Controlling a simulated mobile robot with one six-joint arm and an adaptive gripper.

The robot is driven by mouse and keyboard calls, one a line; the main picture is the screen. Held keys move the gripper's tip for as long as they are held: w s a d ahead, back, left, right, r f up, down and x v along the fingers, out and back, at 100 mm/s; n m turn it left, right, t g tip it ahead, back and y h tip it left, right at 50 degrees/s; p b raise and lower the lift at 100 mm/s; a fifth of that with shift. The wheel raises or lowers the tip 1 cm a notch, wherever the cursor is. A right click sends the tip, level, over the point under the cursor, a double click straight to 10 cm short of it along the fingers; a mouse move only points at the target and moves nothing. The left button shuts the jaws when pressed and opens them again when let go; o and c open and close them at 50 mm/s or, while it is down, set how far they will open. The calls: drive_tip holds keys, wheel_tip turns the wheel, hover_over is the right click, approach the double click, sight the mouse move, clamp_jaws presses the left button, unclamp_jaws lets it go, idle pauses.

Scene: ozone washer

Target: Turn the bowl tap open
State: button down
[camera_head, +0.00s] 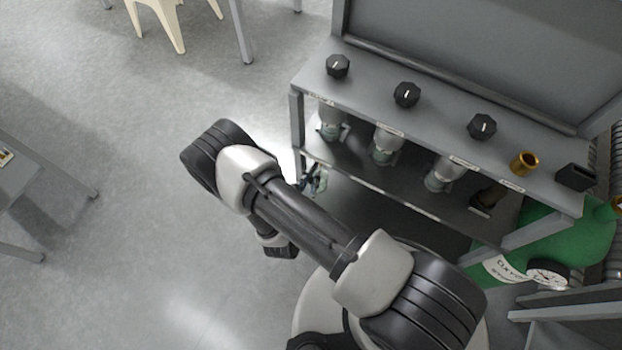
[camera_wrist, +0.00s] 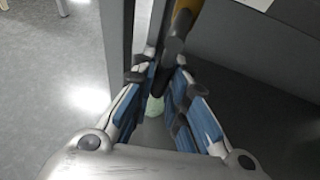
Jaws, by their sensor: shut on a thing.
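In the wrist view, my gripper (camera_wrist: 162,76) has its two blue-padded fingers closed around a dark bar-shaped part, which looks like the tap's handle (camera_wrist: 176,42). A brass-coloured piece (camera_wrist: 184,8) shows just beyond it at the top edge. A pale green, glassy thing (camera_wrist: 155,106) shows below, between the fingers; I cannot tell whether it is the bowl. In the head view, my gripper (camera_head: 312,181) is at the left end of the bench, by its lower shelf and partly hidden behind my arm. The tap cannot be made out there.
The grey bench (camera_head: 440,130) carries several black knobs, such as the left one (camera_head: 338,66), and a brass cup-like fitting (camera_head: 524,163). Glass vessels (camera_head: 384,149) hang underneath. A green cylinder (camera_head: 560,235) with a gauge (camera_head: 548,274) lies right.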

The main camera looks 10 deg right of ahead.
drive_tip(key=c, duration=1.8)
unclamp_jaws()
drive_tip(key=shift+c, duration=0.2)
drive_tip(key=v, duration=1.2)
